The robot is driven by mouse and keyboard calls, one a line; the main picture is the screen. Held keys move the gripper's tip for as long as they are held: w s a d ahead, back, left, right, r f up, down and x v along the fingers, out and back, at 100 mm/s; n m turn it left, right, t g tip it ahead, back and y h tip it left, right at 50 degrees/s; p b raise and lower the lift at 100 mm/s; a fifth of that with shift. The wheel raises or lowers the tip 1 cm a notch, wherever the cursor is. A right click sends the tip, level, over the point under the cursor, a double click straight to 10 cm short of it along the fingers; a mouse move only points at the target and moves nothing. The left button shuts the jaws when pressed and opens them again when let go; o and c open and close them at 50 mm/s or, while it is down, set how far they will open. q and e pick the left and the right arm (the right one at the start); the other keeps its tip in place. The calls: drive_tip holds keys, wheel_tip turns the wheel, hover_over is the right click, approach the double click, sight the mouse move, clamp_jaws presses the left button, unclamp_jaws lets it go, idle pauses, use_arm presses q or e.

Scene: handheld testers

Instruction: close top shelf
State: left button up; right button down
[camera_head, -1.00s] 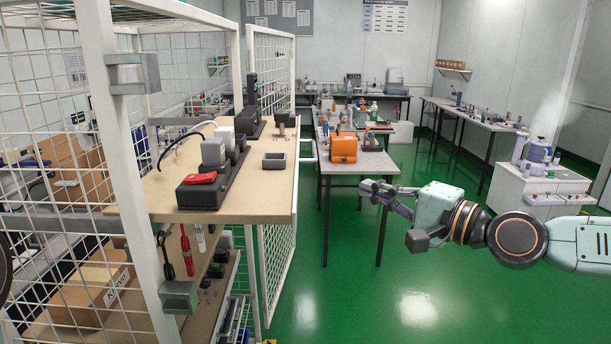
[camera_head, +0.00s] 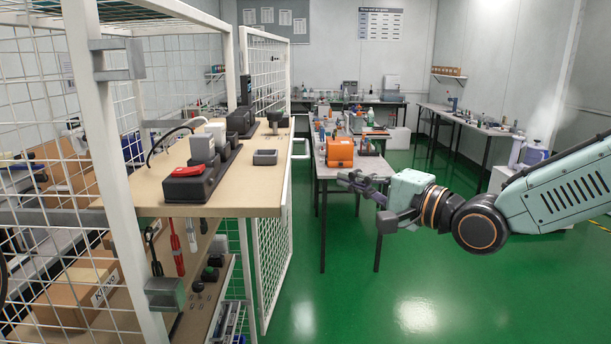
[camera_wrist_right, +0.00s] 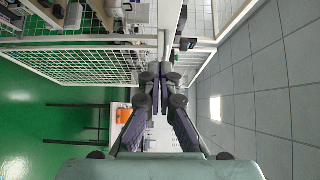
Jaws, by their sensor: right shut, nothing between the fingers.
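The top shelf (camera_head: 240,193) is a light wooden board that sticks out of the white wire cage in the head view. A black dock with handheld testers (camera_head: 200,172) and a small grey tray (camera_head: 265,157) stand on it. My right gripper (camera_head: 343,178) is shut and empty, in the air to the right of the shelf and apart from it. In the right wrist view the gripper's fingertips (camera_wrist_right: 156,82) are together beside a white mesh panel (camera_wrist_right: 85,68). My left gripper is not in view.
The open mesh door (camera_head: 274,262) hangs below and beside the shelf's right end. A cage post (camera_head: 112,165) stands at the near left. A lower shelf (camera_head: 207,300) holds tools. A table with an orange box (camera_head: 340,152) stands behind my right gripper. The green floor (camera_head: 400,300) in front is clear.

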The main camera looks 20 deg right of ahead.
drive_tip(key=w+a+b, duration=0.1)
drive_tip(key=w+a, duration=0.5)
drive_tip(key=shift+w+a, duration=0.15)
drive_tip(key=shift+a, duration=0.2)
idle(0.5)
drive_tip(key=shift+d, duration=0.1)
